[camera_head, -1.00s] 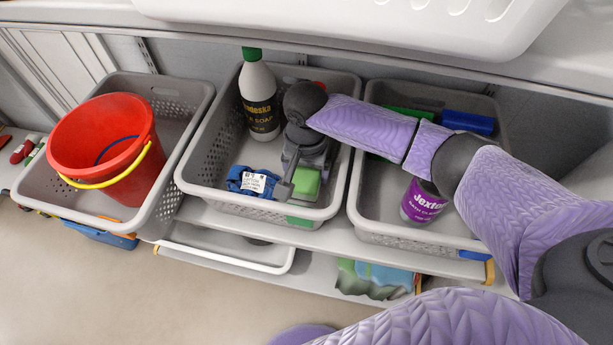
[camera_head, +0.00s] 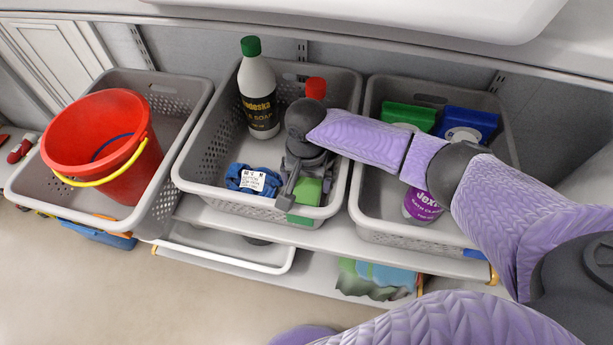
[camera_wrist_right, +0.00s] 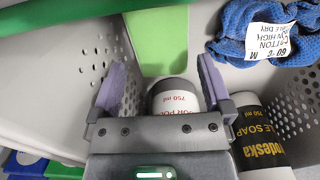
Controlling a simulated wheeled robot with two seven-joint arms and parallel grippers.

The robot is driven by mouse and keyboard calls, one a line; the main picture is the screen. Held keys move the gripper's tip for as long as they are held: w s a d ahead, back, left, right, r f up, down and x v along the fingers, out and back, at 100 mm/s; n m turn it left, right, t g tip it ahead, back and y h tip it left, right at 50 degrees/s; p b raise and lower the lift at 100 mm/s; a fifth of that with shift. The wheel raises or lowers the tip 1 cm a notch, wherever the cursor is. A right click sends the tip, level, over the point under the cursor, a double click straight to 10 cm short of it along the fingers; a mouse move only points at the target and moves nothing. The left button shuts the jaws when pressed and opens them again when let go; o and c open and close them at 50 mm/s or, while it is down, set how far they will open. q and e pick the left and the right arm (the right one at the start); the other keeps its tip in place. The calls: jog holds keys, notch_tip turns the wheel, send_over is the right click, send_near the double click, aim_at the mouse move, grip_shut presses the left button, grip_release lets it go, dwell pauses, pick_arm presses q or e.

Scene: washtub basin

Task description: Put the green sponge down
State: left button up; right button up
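The green sponge (camera_head: 309,190) stands at the front wall of the middle grey basket (camera_head: 190,186); green also shows through the opening in that wall. In the right wrist view the sponge (camera_wrist_right: 160,42) is a light green block beyond my fingertips, with a gap between. My right gripper (camera_head: 290,186) points down into the basket beside the sponge. In the wrist view its two purple-grey fingers (camera_wrist_right: 160,82) are spread apart, with nothing gripped between them. The sponge's lower part is partly hidden by the basket wall. My left gripper is not in view.
The right basket (camera_head: 372,110) holds a purple-labelled container (camera_head: 421,206), green (camera_head: 408,115) and blue (camera_head: 467,122) items. A red bucket (camera_head: 100,150) stands left.

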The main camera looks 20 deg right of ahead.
notch_tip(320, 180, up, 8)
jog(key=p, duration=0.4)
notch_tip(320, 180, up, 5)
jog(key=p, duration=0.2)
send_over(306, 191)
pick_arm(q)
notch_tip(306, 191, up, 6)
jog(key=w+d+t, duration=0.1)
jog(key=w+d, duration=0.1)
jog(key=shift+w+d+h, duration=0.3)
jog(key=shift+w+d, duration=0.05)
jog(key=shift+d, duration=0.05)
pick_arm(e)
jog(key=shift+s+r, duration=0.1)
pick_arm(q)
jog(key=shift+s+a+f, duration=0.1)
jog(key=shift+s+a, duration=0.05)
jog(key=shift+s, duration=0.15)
